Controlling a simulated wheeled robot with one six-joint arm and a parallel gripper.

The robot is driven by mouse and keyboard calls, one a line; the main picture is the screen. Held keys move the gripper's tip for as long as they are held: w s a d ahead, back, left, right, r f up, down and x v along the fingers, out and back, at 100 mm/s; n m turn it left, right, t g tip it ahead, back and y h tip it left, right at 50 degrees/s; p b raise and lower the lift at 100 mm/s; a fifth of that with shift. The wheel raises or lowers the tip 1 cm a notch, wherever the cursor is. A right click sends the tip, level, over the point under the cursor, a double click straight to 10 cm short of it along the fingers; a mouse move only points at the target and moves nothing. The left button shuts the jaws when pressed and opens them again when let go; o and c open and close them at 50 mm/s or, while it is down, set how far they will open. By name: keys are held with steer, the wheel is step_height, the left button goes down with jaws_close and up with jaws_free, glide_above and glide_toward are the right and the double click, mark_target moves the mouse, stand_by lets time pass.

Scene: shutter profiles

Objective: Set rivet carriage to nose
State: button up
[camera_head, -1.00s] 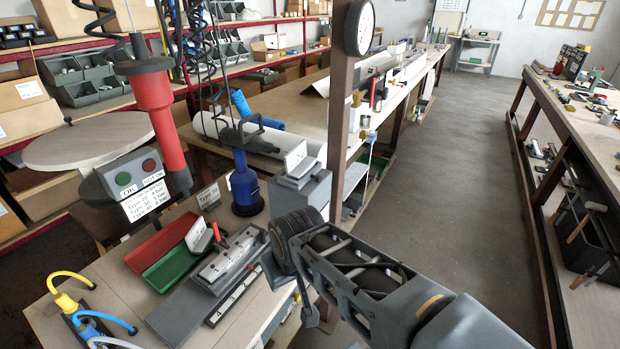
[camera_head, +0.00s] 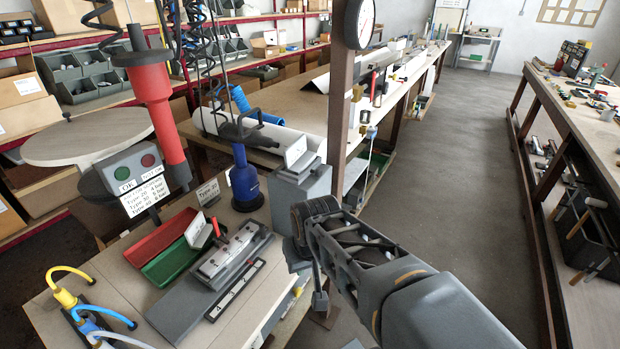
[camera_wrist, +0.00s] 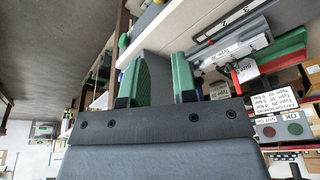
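The rivet carriage (camera_head: 227,250) appears to be the grey block with a red lever (camera_head: 215,229) on the grey rail fixture on the near bench. I cannot tell which end is the nose.
A red tray (camera_head: 160,238) and a green tray (camera_head: 172,262) lie left of the fixture. A blue tool (camera_head: 244,186) stands behind it, and a grey block stand (camera_head: 300,195) is near my wrist. Hoses (camera_head: 90,318) are at the front left. The floor aisle (camera_head: 430,190) is clear.

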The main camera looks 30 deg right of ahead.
steer(key=d+m, duration=0.2)
steer(key=d, duration=0.1)
steer(key=w+d+m+y+b, duration=0.1)
steer(key=d+m, duration=0.1)
steer(key=d, duration=0.2)
steer(key=w+d+m, duration=0.1)
steer(key=d+m, duration=0.2)
steer(key=shift+w+d+f+y+b, duration=0.2)
steer(key=shift+d+f+y+b, duration=0.1)
steer(key=shift+f+y+b, duration=0.1)
jaws_close()
steer(key=w+d+r+m+t+y+b, duration=0.1)
steer(key=w+d+r+m+t+y, duration=0.25)
steer(key=d+r+t, duration=0.4)
steer(key=p, duration=0.1)
glide_toward(302, 179)
steer(key=shift+y, duration=0.35)
steer(key=x, duration=0.3)
steer(key=f+x, duration=0.1)
steer(key=x, duration=0.1)
steer(key=shift+d, duration=0.2)
steer(key=shift+w+a+f+p, duration=0.1)
steer(key=shift+w+a+p, duration=0.3)
steer(key=shift+w, duration=0.4)
